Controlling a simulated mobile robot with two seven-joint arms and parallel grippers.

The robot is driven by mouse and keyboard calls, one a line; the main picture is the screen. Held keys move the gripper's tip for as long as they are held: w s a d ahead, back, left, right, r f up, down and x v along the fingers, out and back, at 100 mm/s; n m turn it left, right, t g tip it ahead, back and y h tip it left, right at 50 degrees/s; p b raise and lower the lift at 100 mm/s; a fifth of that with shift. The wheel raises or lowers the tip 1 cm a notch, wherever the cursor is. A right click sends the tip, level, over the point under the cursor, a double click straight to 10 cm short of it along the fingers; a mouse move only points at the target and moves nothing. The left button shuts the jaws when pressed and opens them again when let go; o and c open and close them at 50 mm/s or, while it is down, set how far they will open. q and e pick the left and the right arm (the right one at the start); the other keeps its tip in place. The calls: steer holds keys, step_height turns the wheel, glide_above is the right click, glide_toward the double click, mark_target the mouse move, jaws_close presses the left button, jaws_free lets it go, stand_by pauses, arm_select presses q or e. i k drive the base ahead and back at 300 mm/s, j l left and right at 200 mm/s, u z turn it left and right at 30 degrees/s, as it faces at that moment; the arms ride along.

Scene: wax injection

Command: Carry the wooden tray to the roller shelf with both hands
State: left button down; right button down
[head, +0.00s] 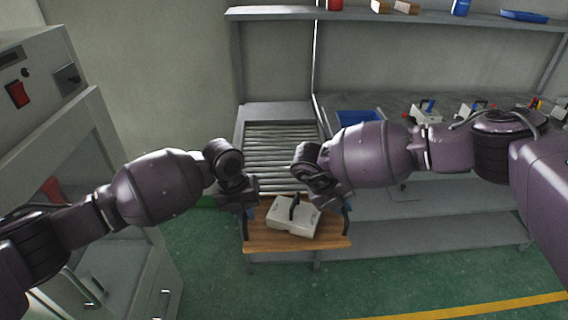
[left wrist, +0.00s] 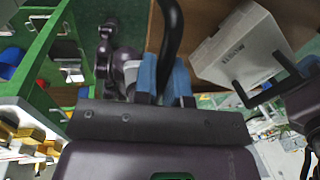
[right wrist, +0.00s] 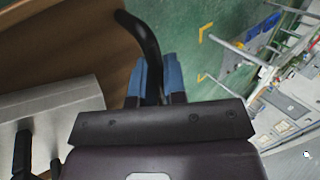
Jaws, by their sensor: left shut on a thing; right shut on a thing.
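The wooden tray (head: 275,239) is held between my two grippers, just in front of the roller shelf (head: 281,146). A light grey block with a black handle (head: 290,217) rests on it. My left gripper (head: 249,212) is shut on the black handle at the tray's left end; its blue fingers clasp that handle in the left wrist view (left wrist: 166,75). My right gripper (head: 343,209) is shut on the black handle at the right end, also seen in the right wrist view (right wrist: 154,80). The tray's far edge is partly hidden by my grippers.
A blue bin (head: 358,117) and several similar grey blocks stand on the bench right of the rollers. An upper shelf (head: 400,17) holds small items. A grey machine cabinet (head: 85,150) stands at the left. Green floor (head: 400,270) is open in front.

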mark_target(284, 162)
steer(key=i, duration=1)
